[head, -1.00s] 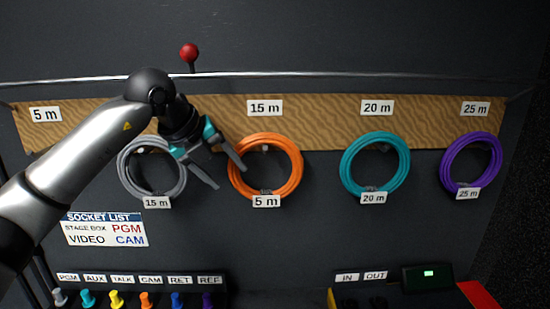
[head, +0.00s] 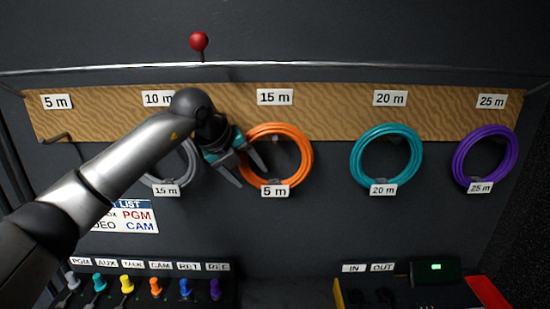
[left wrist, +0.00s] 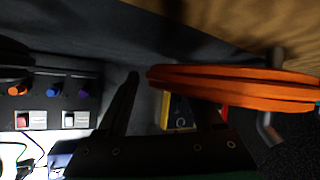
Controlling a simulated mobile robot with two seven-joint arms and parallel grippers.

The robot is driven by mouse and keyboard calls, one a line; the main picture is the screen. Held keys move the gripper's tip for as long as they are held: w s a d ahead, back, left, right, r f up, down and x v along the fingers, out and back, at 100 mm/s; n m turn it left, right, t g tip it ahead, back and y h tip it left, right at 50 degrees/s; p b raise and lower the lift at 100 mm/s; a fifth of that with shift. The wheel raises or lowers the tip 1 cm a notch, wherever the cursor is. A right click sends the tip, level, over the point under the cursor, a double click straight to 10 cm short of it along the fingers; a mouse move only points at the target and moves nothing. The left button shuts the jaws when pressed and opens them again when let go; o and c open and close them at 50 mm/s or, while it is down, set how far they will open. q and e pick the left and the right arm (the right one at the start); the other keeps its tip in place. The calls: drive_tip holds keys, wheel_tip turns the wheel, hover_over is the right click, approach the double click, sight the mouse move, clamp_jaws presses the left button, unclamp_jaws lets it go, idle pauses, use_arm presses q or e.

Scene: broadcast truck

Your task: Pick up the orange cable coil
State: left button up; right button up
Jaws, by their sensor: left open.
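The orange cable coil (head: 308,158) hangs on the wall board under the 15 m label, with a 5 m tag at its bottom. My left gripper (head: 251,178) is open and empty at the coil's left edge, its fingers pointing down and right. In the left wrist view the coil (left wrist: 235,82) shows nearly edge-on. Its near end lies between the finger lines of my gripper (left wrist: 166,90), and it hides the right fingertip. I cannot tell whether a finger touches it. My right gripper is not in view.
A grey coil (head: 190,165) hangs just left, partly behind my arm. A teal coil (head: 417,157) and a purple coil (head: 513,155) hang to the right. An empty hook (head: 55,138) is at far left. Coloured plugs (head: 155,287) and a dark box (head: 438,273) stand below.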

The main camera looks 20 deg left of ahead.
use_arm(q)
clamp_jaws()
idle(0.3)
idle(0.9)
drive_tip(key=shift+r, duration=0.1)
